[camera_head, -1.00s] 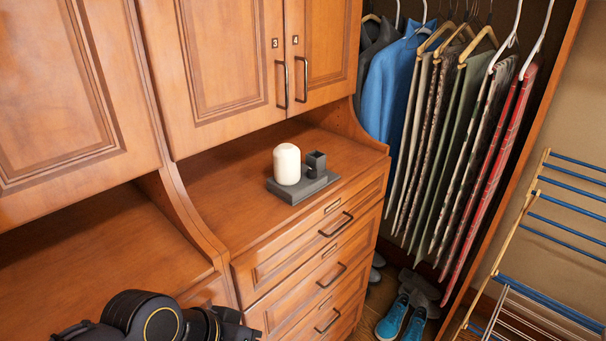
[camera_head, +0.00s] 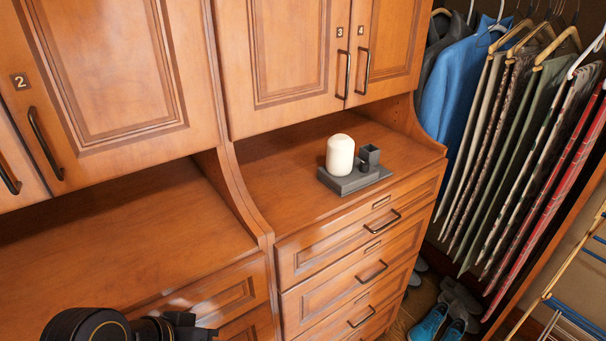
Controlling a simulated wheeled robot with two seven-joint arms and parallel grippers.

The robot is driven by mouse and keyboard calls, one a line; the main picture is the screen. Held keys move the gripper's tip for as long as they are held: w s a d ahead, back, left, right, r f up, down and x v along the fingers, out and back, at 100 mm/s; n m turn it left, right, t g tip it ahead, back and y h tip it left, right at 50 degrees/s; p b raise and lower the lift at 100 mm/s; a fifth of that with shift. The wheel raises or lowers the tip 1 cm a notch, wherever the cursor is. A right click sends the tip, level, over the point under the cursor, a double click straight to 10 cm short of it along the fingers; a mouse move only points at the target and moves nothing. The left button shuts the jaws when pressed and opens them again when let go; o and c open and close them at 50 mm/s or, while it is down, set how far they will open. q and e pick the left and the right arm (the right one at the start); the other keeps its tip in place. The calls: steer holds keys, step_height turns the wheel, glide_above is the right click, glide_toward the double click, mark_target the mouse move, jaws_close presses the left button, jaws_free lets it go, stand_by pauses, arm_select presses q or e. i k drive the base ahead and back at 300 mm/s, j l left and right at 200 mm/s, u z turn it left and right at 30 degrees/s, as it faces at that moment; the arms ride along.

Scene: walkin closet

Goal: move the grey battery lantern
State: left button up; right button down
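No object that is clearly the grey battery lantern shows. On the right-hand counter stands a flat grey base (camera_head: 336,183) with an upright white round-topped cylinder (camera_head: 340,156) on it. A small dark grey open square cup (camera_head: 370,156) stands on its right part; I cannot tell whether any of this is the lantern. Black links of my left arm show at the bottom left edge, below and left of these things and apart from them. The fingers of my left gripper are not visible. My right arm and gripper are out of view.
The left counter section (camera_head: 110,245) is bare where visible, with a curved wooden divider (camera_head: 245,205) beside it. Closed cabinet doors (camera_head: 305,50) hang above and closed drawers (camera_head: 365,245) lie below. Hanging clothes (camera_head: 520,150), blue shoes (camera_head: 430,322) and a drying rack (camera_head: 575,290) are at right.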

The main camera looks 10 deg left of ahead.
mark_target(341, 173)
steer(key=i+l+u, duration=0.1)
steer(key=u, duration=0.3)
steer(key=i+l+u, duration=0.1)
steer(key=u, duration=0.3)
steer(key=l+u, duration=0.2)
steer(key=u, duration=0.25)
steer(key=i+l+u, duration=0.1)
steer(key=u, duration=0.3)
steer(key=k+l, duration=0.05)
steer(key=l, duration=0.05)
